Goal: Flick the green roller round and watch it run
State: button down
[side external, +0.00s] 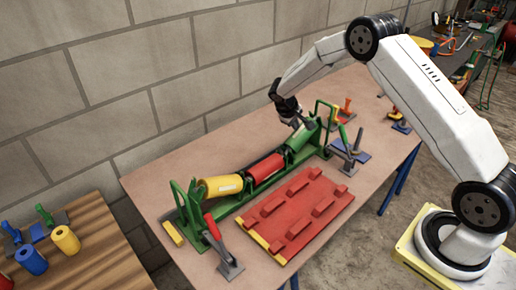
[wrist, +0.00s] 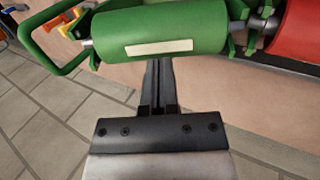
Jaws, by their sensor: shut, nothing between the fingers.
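The green roller (side external: 300,134) lies in a green frame (side external: 229,205), at the end nearest my arm. The red roller (side external: 265,168) and the yellow roller (side external: 221,186) sit in line with it. In the wrist view the green roller (wrist: 160,30) carries a pale label strip and spans the top of the picture. My gripper (wrist: 154,64) is shut and empty, with its fingertips at the lower edge of the green roller. Whether they touch it I cannot tell. In the side view my gripper (side external: 297,122) is just above and beside the green roller.
A red ribbed plate (side external: 295,212) with a yellow edge lies in front of the frame. A brick wall (side external: 150,75) runs behind the table. A wooden side table (side external: 85,255) holds blue and yellow rollers.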

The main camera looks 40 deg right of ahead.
jog(key=shift+w, duration=2.75)
jog(key=shift+f, duration=0.15)
jog(key=shift+d+f, duration=0.35)
jog(key=shift+f, duration=0.15)
jog(key=shift+s, duration=0.15)
